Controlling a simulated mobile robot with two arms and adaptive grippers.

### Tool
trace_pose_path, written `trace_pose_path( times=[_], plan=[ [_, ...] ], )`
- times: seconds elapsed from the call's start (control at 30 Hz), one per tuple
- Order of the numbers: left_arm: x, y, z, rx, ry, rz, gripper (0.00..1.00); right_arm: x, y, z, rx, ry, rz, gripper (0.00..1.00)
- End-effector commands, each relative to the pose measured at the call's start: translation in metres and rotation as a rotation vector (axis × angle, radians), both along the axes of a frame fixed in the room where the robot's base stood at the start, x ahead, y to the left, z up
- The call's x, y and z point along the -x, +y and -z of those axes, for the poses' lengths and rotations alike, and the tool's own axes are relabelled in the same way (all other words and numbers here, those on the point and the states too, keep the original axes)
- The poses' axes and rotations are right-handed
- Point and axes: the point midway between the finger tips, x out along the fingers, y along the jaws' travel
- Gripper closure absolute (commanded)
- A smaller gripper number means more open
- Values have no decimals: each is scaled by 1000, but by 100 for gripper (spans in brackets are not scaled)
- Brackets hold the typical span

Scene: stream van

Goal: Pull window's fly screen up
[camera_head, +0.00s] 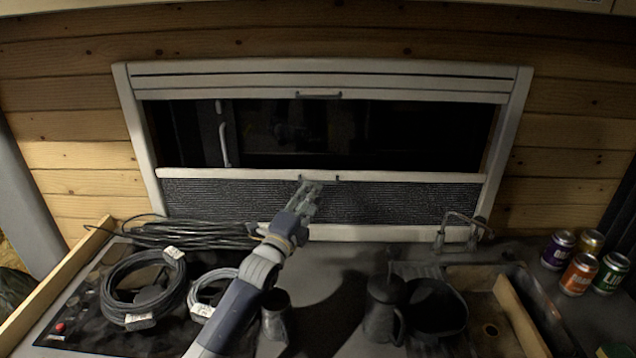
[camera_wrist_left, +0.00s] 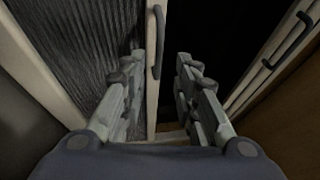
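The window's fly screen (camera_head: 400,202) is a dark pleated panel across the lower part of the window frame (camera_head: 140,140). Its pale top bar (camera_head: 230,174) lies about halfway up the window. My left gripper (camera_head: 316,184) reaches up to the middle of this bar. In the left wrist view the bar (camera_wrist_left: 152,105) and its dark handle (camera_wrist_left: 157,42) lie between the fingers of my left gripper (camera_wrist_left: 161,62). The fingers are spread, with gaps visible beside the bar. The pleated screen (camera_wrist_left: 85,45) shows on the left there. My right gripper is not in view.
An upper blind (camera_head: 420,82) with a handle (camera_head: 318,96) is at the window's top. Below are coiled cables (camera_head: 145,290), a dark jug (camera_head: 382,310), a cup (camera_head: 276,318), a sink (camera_head: 480,325), a faucet (camera_head: 462,225) and several cans (camera_head: 580,272).

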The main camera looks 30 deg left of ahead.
Motion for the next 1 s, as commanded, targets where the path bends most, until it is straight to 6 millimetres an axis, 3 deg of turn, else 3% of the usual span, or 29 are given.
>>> trace_pose_path(
  times=[0.1,0.3,0.73,0.87,1.0],
  plan=[
    [-20,3,-7,0,0,0,72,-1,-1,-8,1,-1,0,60],
    [-41,6,-8,1,1,1,72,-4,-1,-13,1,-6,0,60],
    [-49,7,-8,1,1,1,72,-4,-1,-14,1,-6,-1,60],
    [-49,7,-8,1,1,1,99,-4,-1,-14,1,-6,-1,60],
    [-49,7,-8,1,1,1,100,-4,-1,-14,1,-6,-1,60]
  ],
)
